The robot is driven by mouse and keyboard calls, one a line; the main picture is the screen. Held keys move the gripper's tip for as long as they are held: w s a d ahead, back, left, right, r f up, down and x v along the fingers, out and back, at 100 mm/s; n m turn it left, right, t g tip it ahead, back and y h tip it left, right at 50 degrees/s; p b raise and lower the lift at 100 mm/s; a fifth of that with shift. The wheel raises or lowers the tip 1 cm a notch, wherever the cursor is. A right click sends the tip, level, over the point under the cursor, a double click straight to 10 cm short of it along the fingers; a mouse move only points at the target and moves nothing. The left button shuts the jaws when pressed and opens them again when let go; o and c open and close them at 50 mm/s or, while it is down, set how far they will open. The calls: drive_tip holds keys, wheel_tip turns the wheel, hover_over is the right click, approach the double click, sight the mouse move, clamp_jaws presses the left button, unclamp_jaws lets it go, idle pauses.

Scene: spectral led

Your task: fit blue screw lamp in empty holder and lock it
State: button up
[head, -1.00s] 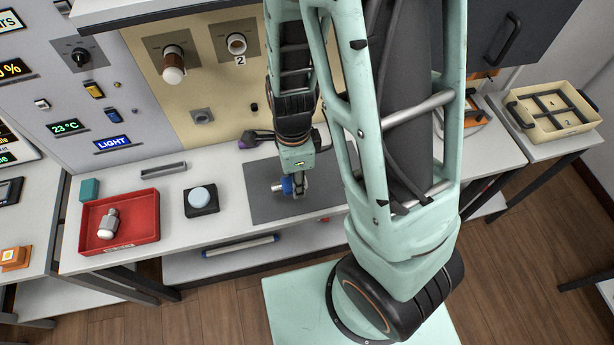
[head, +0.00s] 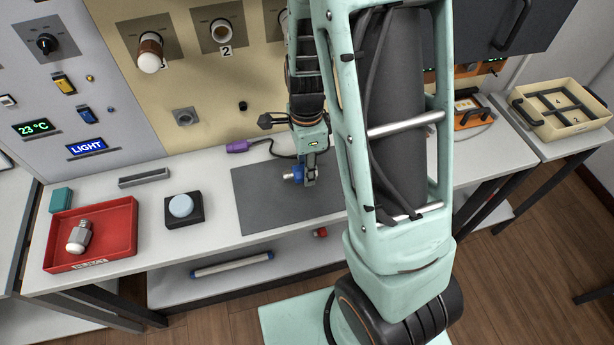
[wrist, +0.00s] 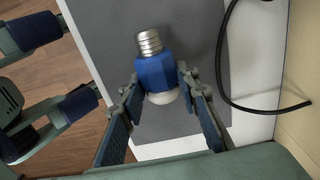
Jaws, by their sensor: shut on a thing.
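The blue screw lamp (head: 297,173) is in my gripper (head: 309,172), over the dark grey mat (head: 262,205) on the bench. In the wrist view the lamp (wrist: 154,71) has a blue collar, a silver threaded end pointing away from my gripper (wrist: 158,84) and a pale bulb end towards the palm. The fingers sit on both sides of the lamp, shut on it. On the beige panel, holder 2 (head: 222,31) looks empty, with an open round socket. A holder to its left carries a brown and white lamp (head: 150,55). Another holder (head: 283,18) is partly hidden by my arm.
A red reject tray (head: 105,252) holds a white lamp (head: 79,236). Beside it are a button box (head: 183,209) and a grey bar (head: 144,177). A purple connector (head: 238,146) with a black cable lies behind the mat. A beige divided box (head: 563,110) stands at the right.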

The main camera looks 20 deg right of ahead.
drive_tip(key=shift+w+d+f+b, duration=0.1)
drive_tip(key=shift+w+f+b, duration=0.05)
drive_tip(key=shift+f+b, duration=1.2)
drive_tip(key=shift+f, duration=0.15)
drive_tip(key=shift+f, duration=0.15)
drive_tip(key=o, duration=1.3)
drive_tip(key=shift+f, duration=0.1)
